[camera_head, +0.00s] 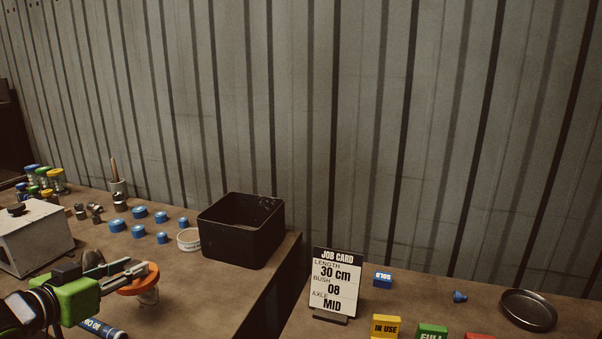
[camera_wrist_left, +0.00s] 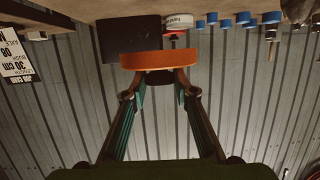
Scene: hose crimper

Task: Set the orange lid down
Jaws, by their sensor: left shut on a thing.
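The orange lid (camera_head: 146,282) is at the front left in the head view, above the brown bench. My left gripper (camera_head: 132,276) is shut on it; the lid also shows across the fingertips in the wrist view (camera_wrist_left: 160,60). My right gripper is not in view.
A black bin (camera_head: 241,247) and a white ring (camera_head: 189,240) stand behind the lid. Several blue caps (camera_head: 139,212) are further back. A grey box (camera_head: 32,238) is at left. A gap separates this bench from the right one, with the job card (camera_head: 335,284).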

